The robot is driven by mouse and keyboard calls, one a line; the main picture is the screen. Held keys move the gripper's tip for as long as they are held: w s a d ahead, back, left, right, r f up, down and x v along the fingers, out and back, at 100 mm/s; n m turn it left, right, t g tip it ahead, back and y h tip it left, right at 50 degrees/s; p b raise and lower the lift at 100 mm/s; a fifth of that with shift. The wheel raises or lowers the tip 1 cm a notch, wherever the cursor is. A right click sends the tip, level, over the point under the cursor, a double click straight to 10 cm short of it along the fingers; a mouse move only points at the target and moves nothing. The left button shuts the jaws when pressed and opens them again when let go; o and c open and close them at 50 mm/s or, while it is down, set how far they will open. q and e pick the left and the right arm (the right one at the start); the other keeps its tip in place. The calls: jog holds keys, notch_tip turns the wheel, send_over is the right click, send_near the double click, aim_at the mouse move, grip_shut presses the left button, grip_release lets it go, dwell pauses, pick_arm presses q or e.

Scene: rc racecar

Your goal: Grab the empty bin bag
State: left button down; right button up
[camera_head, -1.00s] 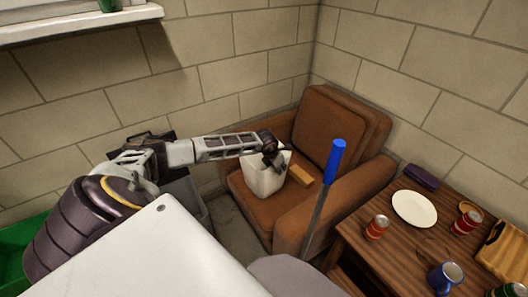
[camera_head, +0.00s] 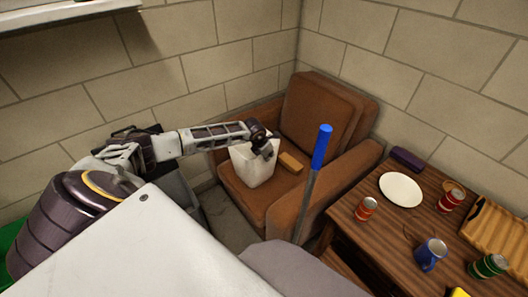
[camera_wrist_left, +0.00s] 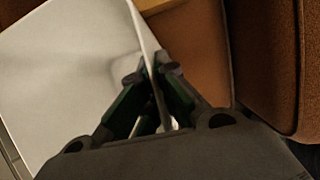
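The white bin bag (camera_head: 250,172) stands upright on the seat of the brown armchair (camera_head: 318,105), open at the top. In the left wrist view the bag (camera_wrist_left: 70,65) fills the upper left, and no contents show in the part I see. My left gripper (camera_head: 267,155) is at the bag's right rim. In the left wrist view its two fingers (camera_wrist_left: 155,72) lie on either side of the bag's thin wall, close together and pinching it. My right gripper is not in view.
A small orange-brown block (camera_head: 291,162) lies on the seat beside the bag. A blue-handled pole (camera_head: 321,147) stands before the armchair. The wooden table (camera_head: 385,235) at right holds a plate (camera_head: 401,189), several cans and a blue mug (camera_head: 430,254). A brick wall stands behind.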

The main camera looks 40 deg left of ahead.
pick_arm(q)
jog(key=shift+r, duration=0.45)
notch_tip(320, 180, up, 8)
jog(key=shift+r+p, duration=0.2)
jog(key=shift+p, duration=0.3)
jog(key=shift+r, duration=0.6)
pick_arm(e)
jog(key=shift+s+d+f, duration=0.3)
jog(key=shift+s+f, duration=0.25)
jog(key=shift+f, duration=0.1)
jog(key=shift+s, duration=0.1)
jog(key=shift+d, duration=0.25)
